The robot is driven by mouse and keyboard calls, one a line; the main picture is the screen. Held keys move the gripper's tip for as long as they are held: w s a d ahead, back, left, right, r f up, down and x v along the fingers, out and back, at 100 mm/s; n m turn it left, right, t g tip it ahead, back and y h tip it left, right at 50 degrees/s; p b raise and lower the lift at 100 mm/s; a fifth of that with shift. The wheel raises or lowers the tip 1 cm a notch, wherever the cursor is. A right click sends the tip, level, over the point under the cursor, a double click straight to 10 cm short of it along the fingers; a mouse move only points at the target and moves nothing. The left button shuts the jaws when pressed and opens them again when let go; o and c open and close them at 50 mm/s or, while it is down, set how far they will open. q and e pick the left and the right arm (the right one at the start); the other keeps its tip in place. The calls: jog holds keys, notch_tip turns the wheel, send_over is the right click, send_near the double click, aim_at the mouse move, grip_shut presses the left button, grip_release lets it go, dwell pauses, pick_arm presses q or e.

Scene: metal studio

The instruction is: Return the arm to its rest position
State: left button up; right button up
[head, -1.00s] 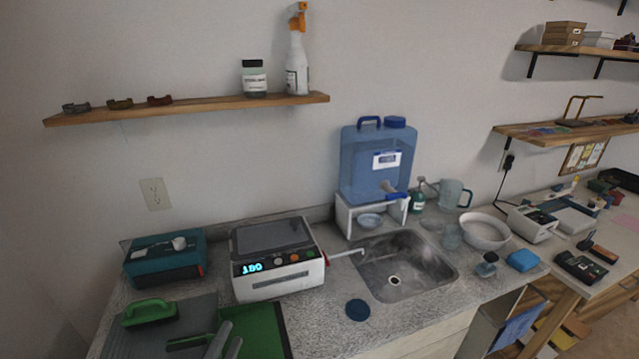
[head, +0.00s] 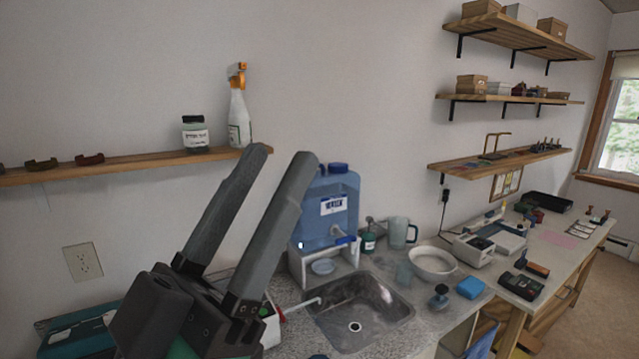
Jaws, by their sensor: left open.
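My left gripper (head: 281,169) is large in the head view at the lower left, raised in front of the counter and wall. Its two long grey fingers point up and to the right, with a clear gap between them and nothing held. The gripper hides most of the white device with the display and part of the blue water container (head: 331,205). My right gripper is not in view.
A wall shelf (head: 110,168) holds a spray bottle (head: 239,118) and a jar (head: 195,134) behind the fingers. The sink (head: 358,315), white bowl (head: 432,264) and blue sponge (head: 470,287) lie to the right. A teal case (head: 75,335) is at the lower left.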

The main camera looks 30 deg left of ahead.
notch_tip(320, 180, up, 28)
jog(key=p, duration=2.6)
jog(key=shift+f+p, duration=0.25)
jog(key=shift+p, duration=0.15)
